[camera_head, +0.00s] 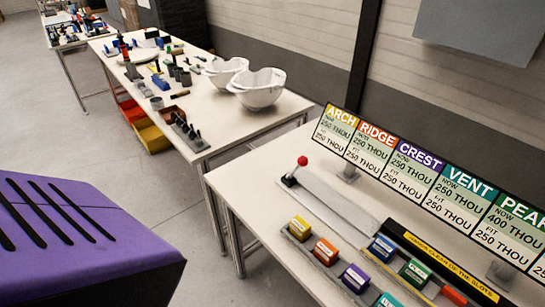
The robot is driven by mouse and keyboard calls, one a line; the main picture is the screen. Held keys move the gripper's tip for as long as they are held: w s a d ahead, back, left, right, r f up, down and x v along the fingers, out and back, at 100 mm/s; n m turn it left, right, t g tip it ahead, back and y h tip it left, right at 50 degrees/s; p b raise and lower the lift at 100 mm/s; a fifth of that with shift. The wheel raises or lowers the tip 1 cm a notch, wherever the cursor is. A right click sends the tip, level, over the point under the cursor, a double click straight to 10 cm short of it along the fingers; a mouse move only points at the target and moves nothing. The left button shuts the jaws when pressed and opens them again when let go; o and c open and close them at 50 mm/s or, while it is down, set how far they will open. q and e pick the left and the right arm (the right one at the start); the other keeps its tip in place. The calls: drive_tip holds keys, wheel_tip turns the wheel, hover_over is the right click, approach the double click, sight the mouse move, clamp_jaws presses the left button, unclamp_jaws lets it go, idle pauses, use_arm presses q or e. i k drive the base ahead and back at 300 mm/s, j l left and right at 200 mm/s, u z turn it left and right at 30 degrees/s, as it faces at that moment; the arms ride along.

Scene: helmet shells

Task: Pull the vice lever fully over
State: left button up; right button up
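A short lever with a red ball knob (303,161) stands at the far left end of the near table. It rises from a small dark block (290,181) and leans slightly to the right in the picture. A long flat grey plate (335,205) runs from it toward the front right. The jaws of a vice cannot be made out at this size. Neither of my grippers is in view, and nothing touches the lever.
Coloured blocks (325,250) sit in grey trays on the near table (250,180). A sign board (405,185) stands along its back. Another table (215,110) holds white helmet shells (257,90) and tools. Red and yellow bins (152,137) stand below. Floor between is clear.

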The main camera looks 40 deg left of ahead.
sight(302, 161)
drive_tip(key=i+j+u, duration=0.1)
drive_tip(key=j+u, duration=0.2)
drive_tip(key=i+j+u, duration=0.15)
drive_tip(key=j+u, duration=0.15)
drive_tip(key=k+l+u, duration=0.15)
drive_tip(key=i+l, duration=0.1)
drive_tip(key=l, duration=0.2)
drive_tip(key=u, duration=0.05)
